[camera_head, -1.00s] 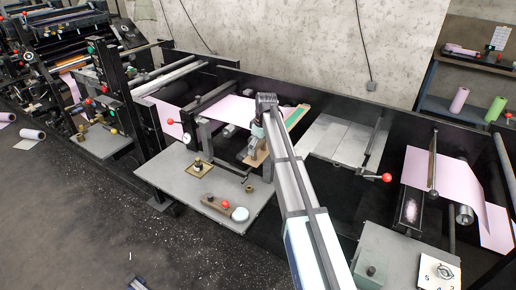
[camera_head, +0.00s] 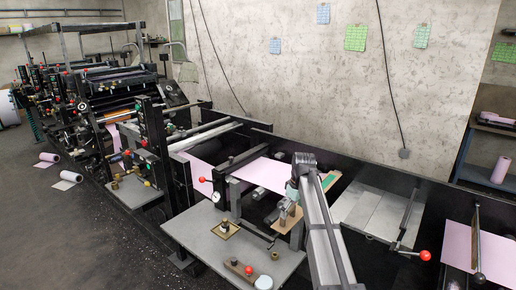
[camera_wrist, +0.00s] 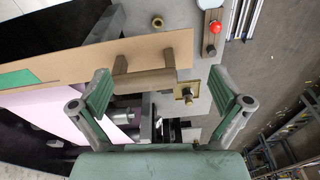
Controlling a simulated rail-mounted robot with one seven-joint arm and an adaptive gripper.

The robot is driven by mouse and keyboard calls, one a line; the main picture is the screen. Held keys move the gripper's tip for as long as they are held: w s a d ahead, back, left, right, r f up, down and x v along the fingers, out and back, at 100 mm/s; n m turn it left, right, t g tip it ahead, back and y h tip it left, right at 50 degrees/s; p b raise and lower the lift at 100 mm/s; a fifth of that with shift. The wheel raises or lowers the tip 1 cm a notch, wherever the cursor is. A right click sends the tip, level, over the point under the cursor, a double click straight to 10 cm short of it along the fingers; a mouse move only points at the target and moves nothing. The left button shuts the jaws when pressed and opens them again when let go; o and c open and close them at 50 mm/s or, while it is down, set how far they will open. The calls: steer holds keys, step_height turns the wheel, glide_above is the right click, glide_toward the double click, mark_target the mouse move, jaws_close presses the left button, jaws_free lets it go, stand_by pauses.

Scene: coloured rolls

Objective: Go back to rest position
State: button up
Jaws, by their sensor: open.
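My gripper (camera_wrist: 162,97) is open in the wrist view, its two green-padded fingers wide apart with nothing held between them. A tan board with a wooden handle (camera_wrist: 145,82) lies beyond the fingertips; I cannot tell how far off it is. In the head view my arm (camera_head: 322,230) reaches up from the bottom toward the middle of the machine. My gripper (camera_head: 290,212) is partly hidden there, beside the tan board (camera_head: 299,228) at the grey table's right end.
The grey table (camera_head: 205,248) carries a brass-based fitting (camera_head: 225,229) and a red-knobbed block (camera_head: 240,271). A red-knobbed lever (camera_head: 424,255) stands out at right. Pink web (camera_head: 265,174) runs through the machine. A pink roll (camera_head: 500,170) stands on the right shelf. Open floor (camera_head: 60,230) lies at left.

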steer(key=s+f+m+g, duration=0.2)
steer(key=s+f, duration=1.4)
steer(key=s, duration=0.4)
steer(key=s+f+m+g+b, duration=0.1)
steer(key=s+f+m+g, duration=0.2)
steer(key=s+f, duration=1.3)
steer(key=s+a+f+m+g+h, duration=0.1)
steer(key=s+f+m+g, duration=0.1)
steer(key=s+f, duration=1.4)
steer(key=s+m, duration=0.1)
steer(key=s, duration=0.8)
steer(key=shift+s+g+b, duration=0.25)
steer(key=shift+g+b, duration=0.15)
